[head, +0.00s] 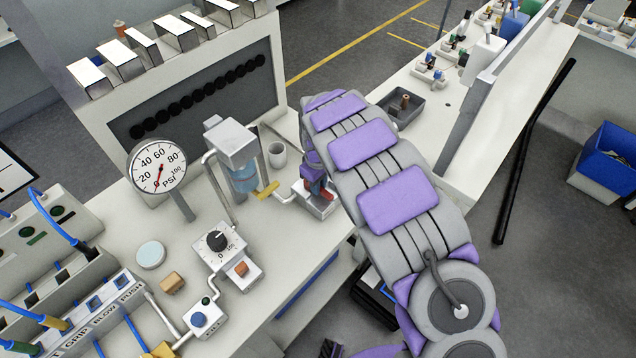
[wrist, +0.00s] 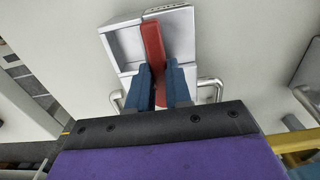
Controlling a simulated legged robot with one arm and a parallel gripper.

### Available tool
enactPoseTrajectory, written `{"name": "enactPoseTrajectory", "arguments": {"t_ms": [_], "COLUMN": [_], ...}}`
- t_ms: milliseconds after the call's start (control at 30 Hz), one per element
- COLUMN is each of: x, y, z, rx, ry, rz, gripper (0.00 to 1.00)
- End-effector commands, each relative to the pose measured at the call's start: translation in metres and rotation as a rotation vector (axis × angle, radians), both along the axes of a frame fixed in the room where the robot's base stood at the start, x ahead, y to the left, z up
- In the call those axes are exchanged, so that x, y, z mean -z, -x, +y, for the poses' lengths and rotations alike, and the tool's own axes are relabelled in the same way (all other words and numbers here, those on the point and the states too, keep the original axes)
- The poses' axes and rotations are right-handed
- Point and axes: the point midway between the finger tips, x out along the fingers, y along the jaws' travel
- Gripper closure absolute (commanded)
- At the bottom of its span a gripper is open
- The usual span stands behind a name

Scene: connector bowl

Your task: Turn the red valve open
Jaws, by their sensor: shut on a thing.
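The red valve handle (wrist: 153,45) shows in the wrist view, lying along the top of a light grey valve block (wrist: 122,45). My gripper (wrist: 167,92) has its two blue fingers on either side of the handle's near end and is shut on it. In the head view the grey valve block (head: 318,207) stands at the bench's right edge, with pipe on its left. There my gripper (head: 316,186) reaches down onto the valve, and my purple and grey arm hides part of it. Only a little red of the handle shows there.
A pressure gauge (head: 158,167), a filter unit with a blue bowl (head: 243,178) and a regulator with a black knob (head: 217,241) stand left of the valve. A small cup (head: 277,154) stands behind. A dark tray (head: 402,108) lies beyond my arm.

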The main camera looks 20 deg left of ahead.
Motion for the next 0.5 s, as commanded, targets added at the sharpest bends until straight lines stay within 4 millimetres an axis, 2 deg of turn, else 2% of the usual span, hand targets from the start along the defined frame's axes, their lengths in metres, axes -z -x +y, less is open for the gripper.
{"name": "enactPoseTrajectory", "arguments": {"t_ms": [267, 500], "x": [-0.0013, -0.0028], "y": [-0.0021, -0.0076], "z": [-0.0005, -0.0016], "rx": [-0.054, -0.208], "ry": [-0.001, -0.001], "rz": [0.0, 0.0], "gripper": [1.0, 1.0]}}
